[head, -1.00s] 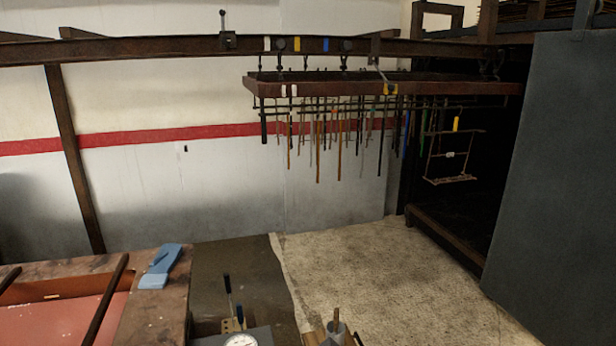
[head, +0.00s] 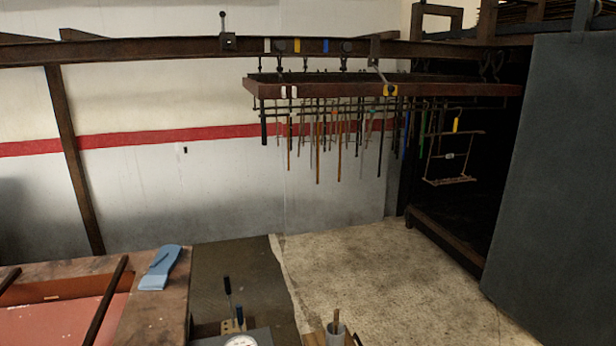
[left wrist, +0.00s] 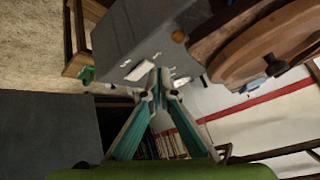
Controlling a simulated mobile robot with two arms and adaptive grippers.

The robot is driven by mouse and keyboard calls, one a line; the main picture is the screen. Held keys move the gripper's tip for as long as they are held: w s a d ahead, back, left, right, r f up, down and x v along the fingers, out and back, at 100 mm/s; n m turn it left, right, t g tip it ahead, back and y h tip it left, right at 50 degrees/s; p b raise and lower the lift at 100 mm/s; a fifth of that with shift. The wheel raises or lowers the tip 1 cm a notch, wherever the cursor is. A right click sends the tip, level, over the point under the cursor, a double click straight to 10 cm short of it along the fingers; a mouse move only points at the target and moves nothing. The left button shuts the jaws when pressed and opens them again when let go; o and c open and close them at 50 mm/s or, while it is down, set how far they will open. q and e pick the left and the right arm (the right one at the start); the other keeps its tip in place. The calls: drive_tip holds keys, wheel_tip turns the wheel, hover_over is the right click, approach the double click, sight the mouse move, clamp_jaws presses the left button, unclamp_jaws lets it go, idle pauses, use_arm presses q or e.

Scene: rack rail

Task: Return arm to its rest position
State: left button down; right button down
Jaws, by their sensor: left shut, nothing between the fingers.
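My left gripper (left wrist: 158,88) shows in the left wrist view, with two teal-sided fingers that meet at the tips. It is shut and nothing is between the fingers. Beyond the fingertips is a grey box-like surface (left wrist: 135,38) with a white label. I cannot tell the gap between them. Neither gripper shows in the head view, and my right gripper is in no view.
In the head view an overhead rail (head: 150,47) carries a rack (head: 330,90) hung with several rods. A wire frame (head: 450,180) hangs at its right end. A grey panel (head: 560,190) stands at right. A blue object (head: 160,268) lies on the bench (head: 155,315). The floor (head: 390,270) is clear.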

use_arm(q)
drive_tip(key=s+a+f+n+g, duration=0.1)
drive_tip(key=s+f+n+g, duration=0.35)
drive_tip(key=s, duration=0.75)
wheel_tip(320, 180, down, 28)
drive_tip(key=s+m+g+b, duration=0.2)
drive_tip(key=s+a+f+b, duration=0.2)
drive_tip(key=s+a+f, duration=0.1)
drive_tip(key=s+f, duration=1.4)
drive_tip(key=shift+f+g, duration=0.35)
drive_tip(key=shift+f, duration=0.6)
drive_tip(key=shift+m, duration=0.25)
